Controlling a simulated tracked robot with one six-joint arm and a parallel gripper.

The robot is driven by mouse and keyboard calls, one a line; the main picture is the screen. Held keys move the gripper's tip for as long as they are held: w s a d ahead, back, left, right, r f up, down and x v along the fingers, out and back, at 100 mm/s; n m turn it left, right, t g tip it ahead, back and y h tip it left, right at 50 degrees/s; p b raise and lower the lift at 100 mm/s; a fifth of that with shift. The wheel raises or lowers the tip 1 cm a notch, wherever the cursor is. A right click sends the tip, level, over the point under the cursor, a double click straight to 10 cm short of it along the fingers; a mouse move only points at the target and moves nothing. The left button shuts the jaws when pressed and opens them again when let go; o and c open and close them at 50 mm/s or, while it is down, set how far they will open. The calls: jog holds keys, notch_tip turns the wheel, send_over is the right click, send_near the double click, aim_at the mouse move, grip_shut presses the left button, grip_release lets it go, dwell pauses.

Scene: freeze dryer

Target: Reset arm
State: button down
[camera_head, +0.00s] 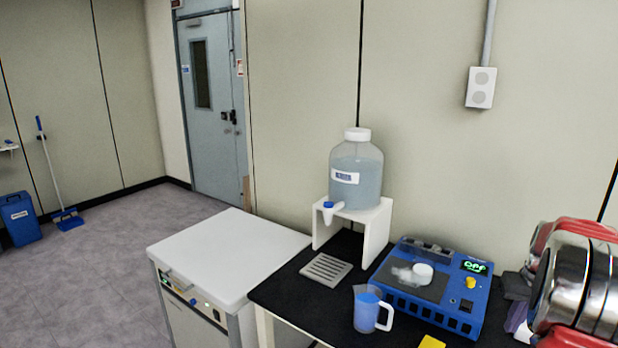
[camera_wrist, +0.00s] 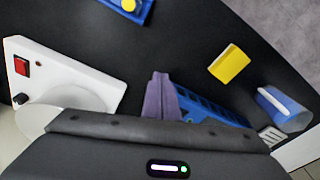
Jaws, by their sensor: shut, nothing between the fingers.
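My gripper (camera_wrist: 160,80) shows in the wrist view as purple fingers closed together, with nothing between them. They hang over the black bench (camera_wrist: 185,40). In the head view my red and chrome arm is folded at the right edge. Part of my gripper (camera_head: 518,316) shows there beside the blue instrument (camera_head: 430,285), and the rest is hidden or cut off. I cannot tell how far the fingers are above the bench. The instrument's slotted front (camera_wrist: 205,103) shows beside the fingers in the wrist view.
A blue pitcher (camera_head: 367,310) and a yellow block (camera_wrist: 229,65) stand near the instrument. A water carboy (camera_head: 356,170) sits on a white stand behind a drip tray (camera_head: 326,268). A white device with a red switch (camera_wrist: 22,66) is left in the wrist view. A white cabinet (camera_head: 225,250) stands left.

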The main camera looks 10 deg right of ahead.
jog(key=s+a+r+n+t, duration=0.1)
jog(key=s+a+r, duration=0.3)
jog(key=a, duration=1.2)
jog(key=s+a+r+n+t, duration=0.1)
jog(key=s+a+r, duration=0.3)
jog(key=a, duration=1.2)
jog(key=s+a+r+n+t, duration=0.2)
jog(key=s+a+r+n, duration=0.1)
jog(key=a, duration=1.3)
jog(key=shift+s+a+r, duration=0.15)
jog(key=shift+s+r, duration=0.35)
jog(key=shift+s, duration=0.15)
